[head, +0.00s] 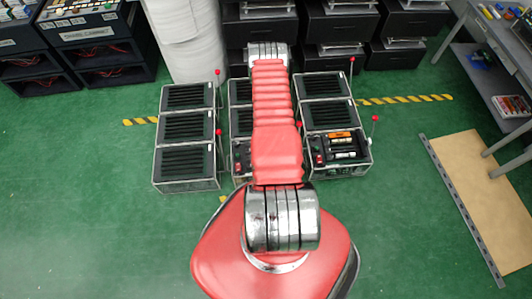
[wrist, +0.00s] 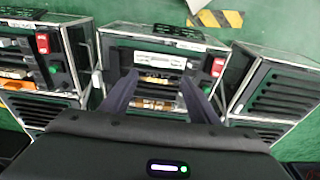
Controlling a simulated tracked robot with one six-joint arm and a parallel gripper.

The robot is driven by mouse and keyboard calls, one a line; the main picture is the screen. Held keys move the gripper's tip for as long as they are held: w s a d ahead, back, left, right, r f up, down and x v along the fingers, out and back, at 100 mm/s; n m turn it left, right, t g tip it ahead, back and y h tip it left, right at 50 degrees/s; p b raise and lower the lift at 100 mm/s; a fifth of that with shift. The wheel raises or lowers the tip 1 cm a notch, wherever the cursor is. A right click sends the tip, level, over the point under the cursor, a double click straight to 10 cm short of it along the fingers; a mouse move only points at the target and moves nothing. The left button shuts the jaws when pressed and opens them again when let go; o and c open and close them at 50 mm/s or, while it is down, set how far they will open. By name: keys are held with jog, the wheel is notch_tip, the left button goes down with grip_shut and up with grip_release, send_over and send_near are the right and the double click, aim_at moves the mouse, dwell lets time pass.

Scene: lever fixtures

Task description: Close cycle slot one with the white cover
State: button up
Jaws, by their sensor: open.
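In the wrist view, my gripper (wrist: 160,84) is open and empty. Its two dark fingers reach toward the front of the middle fixture (wrist: 112,50), one on each side of its slots. A slot with a yellowish and dark cylinder (wrist: 155,80) and one with a brown cylinder (wrist: 152,104) lie closer. A red switch (wrist: 218,68) sits right of the slots. In the head view my arm hides most of this fixture.
The right fixture (head: 328,115) in the head view holds orange and white cylinders beside a red switch. The left fixture (head: 186,128) shows black slatted panels. Thin levers with red knobs (head: 375,118) stand beside the fixtures. Green floor is free at left.

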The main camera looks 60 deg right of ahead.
jog(key=shift+s+a+r, duration=0.1)
jog(key=shift+r, duration=0.75)
jog(key=shift+s+a+r, duration=0.1)
jog(key=shift+r, duration=0.7)
jog(key=s+a+r+g+y, duration=0.2)
jog(key=s+a+y, duration=0.1)
jog(key=s+a, duration=0.35)
jog(key=w+a+r+n, duration=0.1)
jog(key=w+a+r, duration=0.2)
jog(key=r, duration=0.9)
jog(key=w+a+r+n+g, duration=0.15)
jog(key=w+r, duration=0.25)
jog(key=r, duration=0.8)
jog(key=w+a+r+n+t, duration=0.1)
jog(key=w+a+r, duration=0.25)
jog(key=r, duration=0.85)
jog(key=s+a+r+n+t, duration=0.1)
jog(key=a+r+n+t, duration=0.1)
jog(key=a+r, duration=0.5)
jog(key=s+a+r+n+t+h, duration=0.1)
jog(key=a+r, duration=0.6)
jog(key=r, duration=0.7)
jog(key=s+a+r+n+t, duration=0.2)
jog(key=a+r, duration=0.5)
jog(key=r, duration=0.4)
jog(key=shift+s+a+n+t+h, duration=0.15)
jog(key=shift+s+n+t+h, duration=0.15)
jog(key=shift+n+t, duration=0.5)
